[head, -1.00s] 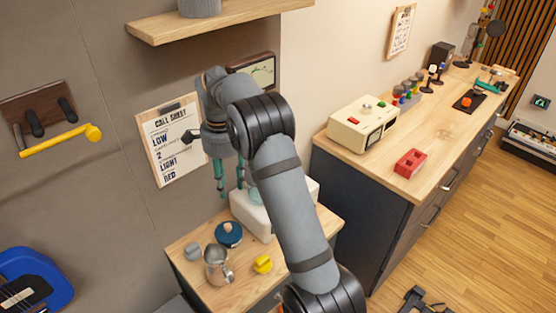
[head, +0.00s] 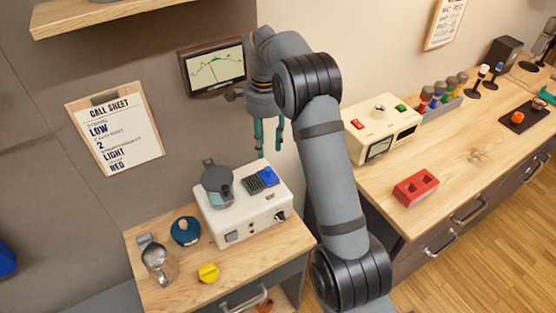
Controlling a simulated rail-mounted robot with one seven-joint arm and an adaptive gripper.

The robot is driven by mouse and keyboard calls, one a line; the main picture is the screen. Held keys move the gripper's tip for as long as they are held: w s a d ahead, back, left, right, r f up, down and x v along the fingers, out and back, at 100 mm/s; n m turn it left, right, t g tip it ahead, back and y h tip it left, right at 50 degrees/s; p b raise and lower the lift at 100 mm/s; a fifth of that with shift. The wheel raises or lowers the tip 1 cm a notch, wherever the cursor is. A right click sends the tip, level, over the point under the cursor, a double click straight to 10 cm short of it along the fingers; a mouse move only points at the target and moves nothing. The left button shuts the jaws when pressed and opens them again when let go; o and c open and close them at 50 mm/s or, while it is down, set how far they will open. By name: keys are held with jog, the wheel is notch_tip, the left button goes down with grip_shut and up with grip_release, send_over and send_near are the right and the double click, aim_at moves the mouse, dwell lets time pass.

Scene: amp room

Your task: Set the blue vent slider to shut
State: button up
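The blue vent slider (head: 267,176) is a small blue block at the right end of a dark slotted vent (head: 253,184). The vent is on top of a white box-shaped appliance (head: 232,227) on the small wooden table. My gripper (head: 269,150) has two teal fingers pointing down, spread apart with nothing between them. In the picture it is just above the slider, near the back edge of the appliance, and apart from it. How far it is from the slider in depth is hard to tell.
A grey moka pot (head: 217,186) stands on the appliance, left of the vent. A metal pitcher (head: 158,262), a dark blue lidded pot (head: 185,231) and a yellow knob-like piece (head: 208,272) are on the table (head: 180,295). A wall meter (head: 212,68) hangs behind. A long counter (head: 400,235) is right.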

aim_at(268, 168)
notch_tip(268, 168, down, 10)
jog(key=shift+r+p, duration=0.1)
jog(key=shift+p, duration=0.65)
jog(key=c, duration=0.3)
grip_shut()
